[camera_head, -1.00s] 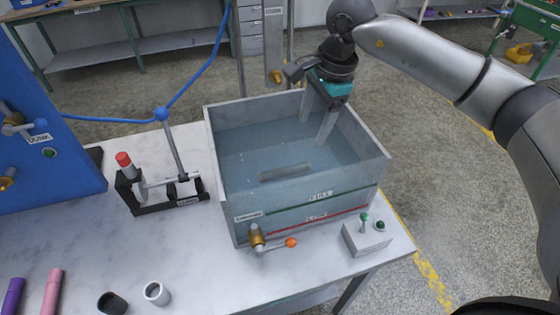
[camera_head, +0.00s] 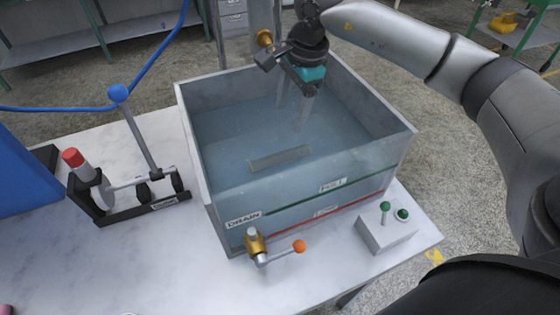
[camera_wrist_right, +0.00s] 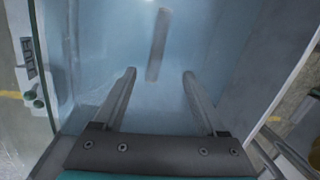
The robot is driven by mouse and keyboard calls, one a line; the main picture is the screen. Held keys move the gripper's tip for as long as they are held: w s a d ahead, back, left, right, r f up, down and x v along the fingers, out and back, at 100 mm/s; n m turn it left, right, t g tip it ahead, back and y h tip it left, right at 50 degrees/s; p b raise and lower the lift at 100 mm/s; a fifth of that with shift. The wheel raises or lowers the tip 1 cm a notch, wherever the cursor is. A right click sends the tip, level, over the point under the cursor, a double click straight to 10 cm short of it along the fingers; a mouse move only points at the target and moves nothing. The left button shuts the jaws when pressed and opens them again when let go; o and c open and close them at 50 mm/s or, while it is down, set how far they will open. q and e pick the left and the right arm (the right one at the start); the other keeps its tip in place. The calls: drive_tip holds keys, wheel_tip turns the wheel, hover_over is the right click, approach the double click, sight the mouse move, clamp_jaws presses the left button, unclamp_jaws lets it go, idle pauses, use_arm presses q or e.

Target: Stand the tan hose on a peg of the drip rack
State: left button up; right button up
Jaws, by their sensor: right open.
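A dull grey-tan tube (camera_head: 280,158), seemingly the tan hose, lies in the water of the clear-walled tank (camera_head: 198,150); its true colour is hard to tell through the water. My right gripper (camera_head: 291,114) reaches down into the tank behind the tube. It is open and empty. In the right wrist view the tube (camera_wrist_right: 158,45) lies ahead of the gap between the spread fingers (camera_wrist_right: 158,74), apart from both. I cannot pick out the drip rack or its pegs for sure. My left gripper is not in view.
A brass drain valve (camera_head: 255,245) with an orange-knobbed lever sticks out of the tank's front. A small switch box (camera_head: 385,232) stands at its right. A black stand (camera_head: 135,205) with a red-topped tube and blue-knobbed lever is to the left. The white tabletop (camera_head: 120,265) is clear in front.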

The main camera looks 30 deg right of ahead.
hover_over(281, 154)
drive_tip(key=f, duration=0.8)
drive_tip(key=shift+s+d+b, duration=0.2)
drive_tip(key=shift+s+b, duration=0.1)
drive_tip(key=shift+b, duration=0.1)
drive_tip(key=shift+w+a+f+b, duration=0.1)
drive_tip(key=shift+f+b, duration=0.1)
drive_tip(key=shift+f, duration=1.35)
drive_tip(key=shift+w+a+f+b, duration=0.1)
drive_tip(key=shift+f+b, duration=0.05)
drive_tip(key=shift+f, duration=1.4)
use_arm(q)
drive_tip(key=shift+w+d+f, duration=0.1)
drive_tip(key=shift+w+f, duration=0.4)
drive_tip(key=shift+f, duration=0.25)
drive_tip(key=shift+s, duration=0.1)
use_arm(e)
drive_tip(key=shift+r, duration=0.1)
clamp_jaws()
